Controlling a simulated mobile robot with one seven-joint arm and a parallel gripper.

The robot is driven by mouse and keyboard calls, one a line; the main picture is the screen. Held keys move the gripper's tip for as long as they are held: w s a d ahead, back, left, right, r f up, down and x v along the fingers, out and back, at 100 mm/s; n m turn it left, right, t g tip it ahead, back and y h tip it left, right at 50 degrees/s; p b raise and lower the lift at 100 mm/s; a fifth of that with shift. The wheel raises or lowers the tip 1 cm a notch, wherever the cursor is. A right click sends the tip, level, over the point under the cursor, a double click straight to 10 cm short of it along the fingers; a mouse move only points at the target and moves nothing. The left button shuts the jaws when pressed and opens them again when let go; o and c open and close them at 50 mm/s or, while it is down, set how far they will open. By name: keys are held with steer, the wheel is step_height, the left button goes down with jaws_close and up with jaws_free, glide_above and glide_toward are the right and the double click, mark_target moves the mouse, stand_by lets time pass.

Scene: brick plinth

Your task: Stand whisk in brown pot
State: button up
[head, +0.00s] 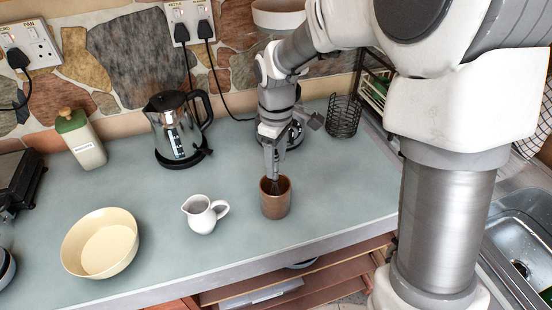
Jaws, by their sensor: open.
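The brown pot (275,205) stands upright on the counter, right of the white jug. The whisk (274,187) is in the pot, its dark lower part showing inside the rim. Its upper part runs up toward my gripper and is hard to tell apart from it. My gripper (272,147) points down directly above the pot and is open around or close to the whisk's top. The fingertips are small here, and I cannot tell whether they touch the whisk.
A white jug (201,214) stands just left of the pot, and a cream bowl (100,243) is farther left. A kettle (177,128), a green-lidded canister (80,139) and a black wire holder (343,117) stand farther back. The counter's front edge is close to the pot.

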steer(key=shift+r, duration=0.1)
step_height(320, 180, up, 17)
steer(key=shift+p, duration=0.4)
steer(key=shift+r, duration=0.1)
stand_by(0.6)
steer(key=s+d+f+m+t, duration=0.1)
steer(key=s+d+m+t, duration=0.1)
steer(key=s+d+m, duration=0.4)
steer(key=s+d+f+m+t, duration=0.1)
steer(key=s+d+m+t, duration=0.2)
steer(key=s, duration=0.9)
steer(key=shift+s+d+f+m+t, duration=0.3)
steer(key=shift+d+m, duration=1.3)
